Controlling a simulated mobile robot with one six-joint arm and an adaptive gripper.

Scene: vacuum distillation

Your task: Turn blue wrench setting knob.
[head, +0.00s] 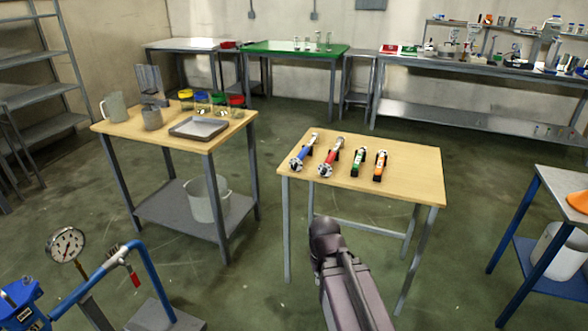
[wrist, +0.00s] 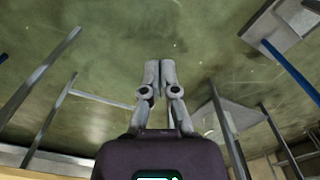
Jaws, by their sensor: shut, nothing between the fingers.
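The blue wrench (head: 303,152) lies on the wooden-topped table in the head view, leftmost in a row of tools. Its setting knob is too small to make out. My arm reaches up from the bottom of the head view in front of that table, and the gripper fingers are not seen there. In the wrist view my gripper (wrist: 160,66) has its two fingers together, shut and empty, over the green floor. It is apart from the wrench, and the wrench is not in the wrist view.
A red wrench (head: 331,157), a green tool (head: 358,162) and an orange tool (head: 380,166) lie beside the blue one. A second wooden table (head: 112,127) with jugs and jars stands left. A gauge (head: 66,245) and blue pipe stand at lower left. Open floor lies between the tables.

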